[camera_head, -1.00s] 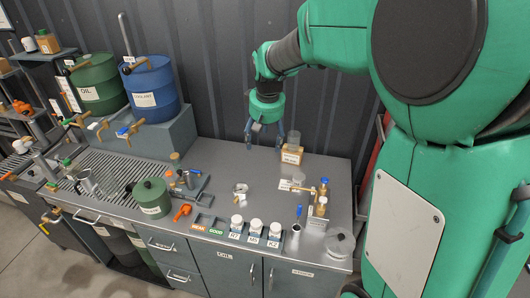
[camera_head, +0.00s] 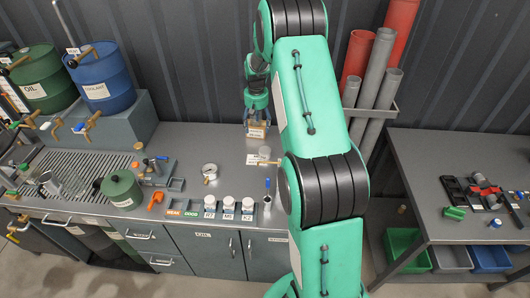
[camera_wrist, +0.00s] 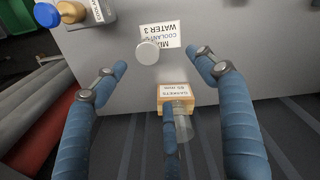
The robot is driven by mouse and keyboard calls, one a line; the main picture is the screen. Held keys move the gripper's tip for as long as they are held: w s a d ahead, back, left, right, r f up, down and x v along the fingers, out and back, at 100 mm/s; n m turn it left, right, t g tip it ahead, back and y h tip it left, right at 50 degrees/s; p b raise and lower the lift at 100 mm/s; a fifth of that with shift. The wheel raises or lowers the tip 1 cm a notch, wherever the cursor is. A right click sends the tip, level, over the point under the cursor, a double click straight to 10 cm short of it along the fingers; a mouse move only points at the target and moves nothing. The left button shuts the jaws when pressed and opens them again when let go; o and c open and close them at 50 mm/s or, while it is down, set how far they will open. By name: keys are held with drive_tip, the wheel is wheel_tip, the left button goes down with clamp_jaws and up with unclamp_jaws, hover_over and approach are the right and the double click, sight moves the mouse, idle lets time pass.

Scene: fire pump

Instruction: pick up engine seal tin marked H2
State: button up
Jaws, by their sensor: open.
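Three small white-lidded tins stand in a row at the front of the grey bench in the head view: a left tin (camera_head: 210,206), a middle tin (camera_head: 228,206) and a right tin (camera_head: 247,207). Their labels are tiny; the right one looks like K2 or H2, and I cannot tell which. My gripper (camera_head: 256,117) is at the back of the bench, well away from the tins, above a wooden box. In the wrist view my gripper (camera_wrist: 162,62) has its blue fingers spread wide with nothing held. No tin shows in the wrist view.
The wooden box labelled gaskets (camera_wrist: 176,90) lies below my fingers, with a clear container beside it. My arm hides the bench's right end.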

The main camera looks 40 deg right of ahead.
drive_tip(key=d+f, duration=0.4)
drive_tip(key=f, duration=0.1)
drive_tip(key=shift+f+p, duration=0.3)
drive_tip(key=shift+f, duration=0.05)
drive_tip(key=shift+s, duration=0.1)
hover_over(265, 150)
drive_tip(key=f, duration=0.8)
drive_tip(key=shift+w+f, duration=0.1)
drive_tip(key=shift+w, duration=0.1)
drive_tip(key=shift+f, duration=0.2)
drive_tip(key=shift+s+f+p, duration=0.2)
drive_tip(key=shift+f+p, duration=0.3)
drive_tip(key=shift+f, duration=2.1)
